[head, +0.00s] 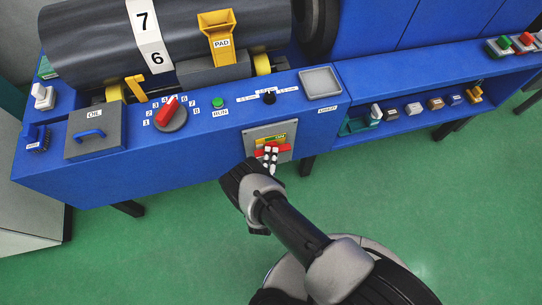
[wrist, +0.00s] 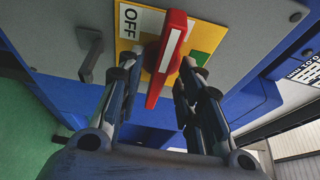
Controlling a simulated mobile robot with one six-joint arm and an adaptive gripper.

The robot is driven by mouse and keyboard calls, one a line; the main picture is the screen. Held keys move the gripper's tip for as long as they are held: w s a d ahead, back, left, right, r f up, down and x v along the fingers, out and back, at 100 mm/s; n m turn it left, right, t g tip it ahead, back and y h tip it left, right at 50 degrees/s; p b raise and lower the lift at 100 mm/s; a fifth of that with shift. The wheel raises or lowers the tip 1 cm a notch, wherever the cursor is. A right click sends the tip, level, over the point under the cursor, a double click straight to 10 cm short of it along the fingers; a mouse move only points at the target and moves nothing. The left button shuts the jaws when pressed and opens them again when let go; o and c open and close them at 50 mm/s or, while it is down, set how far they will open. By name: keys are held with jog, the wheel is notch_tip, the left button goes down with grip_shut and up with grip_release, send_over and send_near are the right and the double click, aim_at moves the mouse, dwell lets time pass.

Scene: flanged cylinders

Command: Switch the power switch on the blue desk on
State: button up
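The power switch is a red lever handle (wrist: 167,58) on a yellow plate (wrist: 206,36) set in a grey panel (wrist: 250,45). In the wrist view "OFF" is printed left of the lever and a green patch (wrist: 200,57) lies to its right. In the head view the red lever (head: 284,148) shows on the front face of the blue desk (head: 190,160), partly hidden by my fingers. My gripper (wrist: 158,70) is open, with one finger on each side of the lever and gaps visible. It also shows in the head view (head: 270,157).
A shelf to the right holds several small blocks. Green floor is clear in front.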

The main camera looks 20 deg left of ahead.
jog(key=shift+w, duration=0.3)
jog(key=shift+c, duration=0.4)
grip_shut()
